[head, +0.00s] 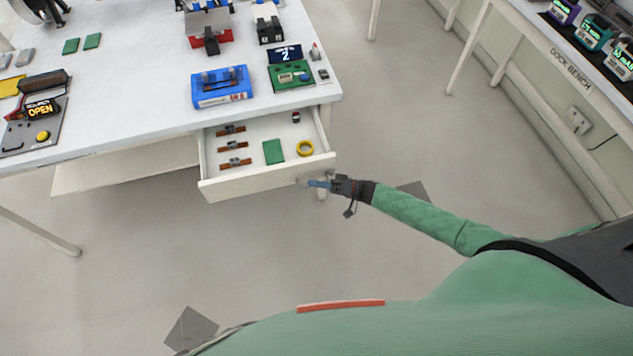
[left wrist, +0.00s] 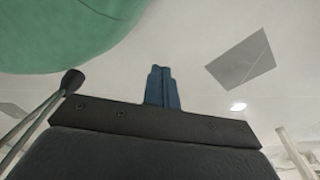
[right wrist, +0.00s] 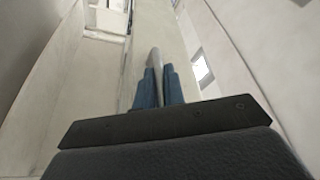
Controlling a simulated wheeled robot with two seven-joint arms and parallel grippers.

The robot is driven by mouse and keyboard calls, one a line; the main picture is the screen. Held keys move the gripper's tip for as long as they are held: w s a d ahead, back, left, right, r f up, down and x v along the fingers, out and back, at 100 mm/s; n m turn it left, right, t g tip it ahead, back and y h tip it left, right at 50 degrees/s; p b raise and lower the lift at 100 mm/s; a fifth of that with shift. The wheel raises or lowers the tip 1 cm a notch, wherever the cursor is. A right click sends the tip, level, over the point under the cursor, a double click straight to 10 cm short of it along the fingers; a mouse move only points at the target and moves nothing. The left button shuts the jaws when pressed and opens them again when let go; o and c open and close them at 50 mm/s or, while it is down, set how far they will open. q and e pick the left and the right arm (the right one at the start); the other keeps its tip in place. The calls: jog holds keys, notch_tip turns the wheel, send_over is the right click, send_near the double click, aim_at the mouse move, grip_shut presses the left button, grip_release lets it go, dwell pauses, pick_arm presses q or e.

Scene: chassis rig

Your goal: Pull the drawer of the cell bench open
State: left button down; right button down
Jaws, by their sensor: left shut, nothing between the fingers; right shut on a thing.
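The cell bench's drawer (head: 265,183) stands open under the right part of the white bench top (head: 130,128). My right gripper (head: 316,184) is at the right end of the drawer front. In the right wrist view its blue fingers (right wrist: 158,92) are shut on a pale, narrow handle (right wrist: 155,60). In the head view the handle is mostly hidden by the fingers. My left gripper (left wrist: 161,75) is shut and empty, away from the bench, and shows only in the left wrist view.
The drawer holds several brown parts (head: 233,146), a green board (head: 273,151) and a yellow ring (head: 305,148). A blue box (head: 221,88) and a green device (head: 291,75) stand on the bench above. The floor (head: 400,110) to the right is clear.

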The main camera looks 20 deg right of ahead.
jog(key=c, duration=1.8)
grip_release()
jog(key=shift+o, duration=0.2)
jog(key=shift+d, duration=0.1)
